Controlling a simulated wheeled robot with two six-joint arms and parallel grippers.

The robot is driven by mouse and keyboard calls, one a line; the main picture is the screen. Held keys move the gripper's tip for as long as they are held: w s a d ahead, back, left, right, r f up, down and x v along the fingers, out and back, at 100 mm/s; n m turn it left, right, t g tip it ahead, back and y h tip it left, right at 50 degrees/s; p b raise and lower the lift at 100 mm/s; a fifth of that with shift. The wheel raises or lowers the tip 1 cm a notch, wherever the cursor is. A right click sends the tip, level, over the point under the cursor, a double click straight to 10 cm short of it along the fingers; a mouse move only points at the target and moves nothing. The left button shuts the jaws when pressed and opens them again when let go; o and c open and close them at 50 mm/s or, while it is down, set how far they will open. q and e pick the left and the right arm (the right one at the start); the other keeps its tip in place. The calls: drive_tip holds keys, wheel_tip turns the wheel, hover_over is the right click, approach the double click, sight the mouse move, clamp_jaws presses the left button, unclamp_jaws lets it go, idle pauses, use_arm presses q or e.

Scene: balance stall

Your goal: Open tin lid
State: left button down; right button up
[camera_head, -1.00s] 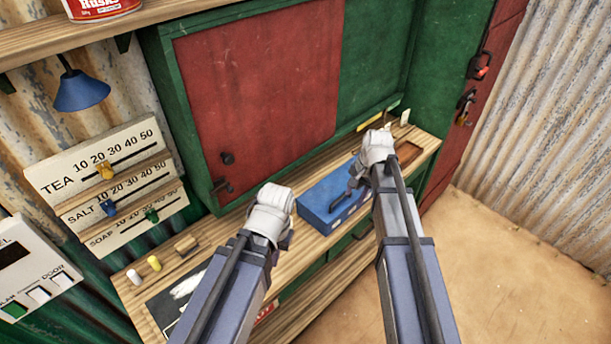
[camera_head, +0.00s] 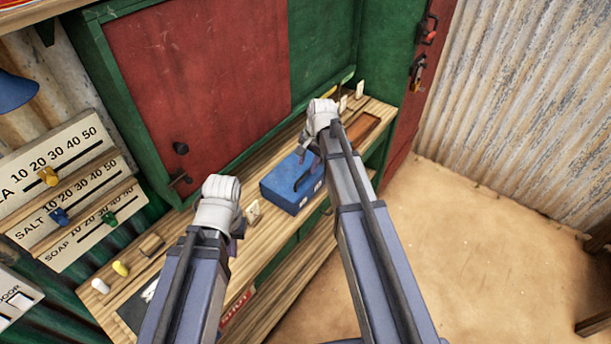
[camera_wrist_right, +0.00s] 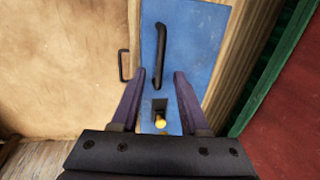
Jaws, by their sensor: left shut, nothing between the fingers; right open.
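The blue tin (camera_head: 282,188) sits on the wooden counter with its lid down. In the right wrist view its blue top (camera_wrist_right: 205,40) carries a long black handle (camera_wrist_right: 160,55) and a dark fitting with a brass knob (camera_wrist_right: 160,122). My right gripper (camera_head: 318,150) is over the right part of the tin; in the wrist view its open fingers (camera_wrist_right: 157,76) stand on either side of the handle's near end, with nothing visibly gripped. My left gripper (camera_head: 236,226) is shut and empty over the counter, left of the tin; its fingertips are mostly hidden by the wrist.
A red sliding panel (camera_head: 200,70) and green cabinet stand behind the counter (camera_head: 258,262). A brown tray (camera_head: 362,132) lies right of the tin. White and yellow pegs (camera_head: 120,268) stand at the left end.

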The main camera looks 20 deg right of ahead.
sight(305, 174)
drive_tip(key=f+b, duration=0.3)
drive_tip(key=f, duration=0.1)
drive_tip(key=shift+w+a, duration=0.25)
drive_tip(key=shift+w, duration=0.1)
drive_tip(key=shift+c, duration=0.3)
clamp_jaws()
idle(0.8)
